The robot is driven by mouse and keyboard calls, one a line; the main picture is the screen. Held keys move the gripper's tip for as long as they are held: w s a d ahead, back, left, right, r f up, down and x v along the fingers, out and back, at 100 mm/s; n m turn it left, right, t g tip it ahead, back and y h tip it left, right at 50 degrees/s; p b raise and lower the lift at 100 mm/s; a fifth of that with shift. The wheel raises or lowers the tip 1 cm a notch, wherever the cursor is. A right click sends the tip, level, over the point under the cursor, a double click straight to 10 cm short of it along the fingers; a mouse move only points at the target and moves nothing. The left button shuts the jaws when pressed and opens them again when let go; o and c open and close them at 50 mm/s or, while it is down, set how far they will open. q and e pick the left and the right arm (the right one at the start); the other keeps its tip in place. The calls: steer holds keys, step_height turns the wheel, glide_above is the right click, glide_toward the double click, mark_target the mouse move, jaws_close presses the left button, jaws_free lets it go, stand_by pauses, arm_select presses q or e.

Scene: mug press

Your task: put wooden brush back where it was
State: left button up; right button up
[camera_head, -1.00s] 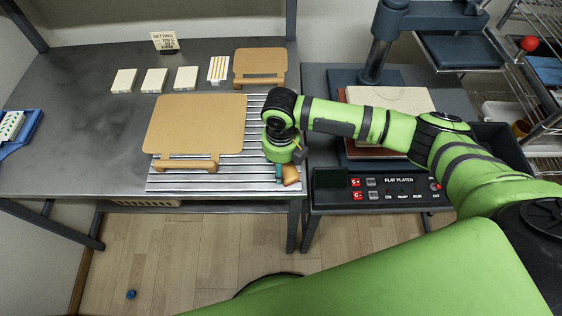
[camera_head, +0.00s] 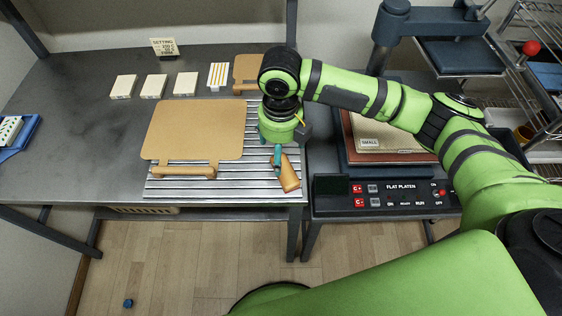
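The wooden brush (camera_head: 290,175), a brown tapered piece, is at the right front of the slatted metal rack (camera_head: 230,190), tilted in the picture. My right gripper (camera_head: 277,162) points down just left of it, with teal fingertips close beside its upper end. I cannot tell whether the fingers touch or hold the brush, or whether it rests fully on the rack. The wrist hides part of the rack behind. My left gripper is not in view.
A large tan board (camera_head: 195,130) covers much of the rack, and a smaller one (camera_head: 245,70) lies behind. Several pale blocks (camera_head: 154,86) and a setting card (camera_head: 163,46) stand at the back. A flat press (camera_head: 388,140) is right. The table's left is mostly clear.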

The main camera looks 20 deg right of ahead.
steer(key=shift+r, duration=1.4)
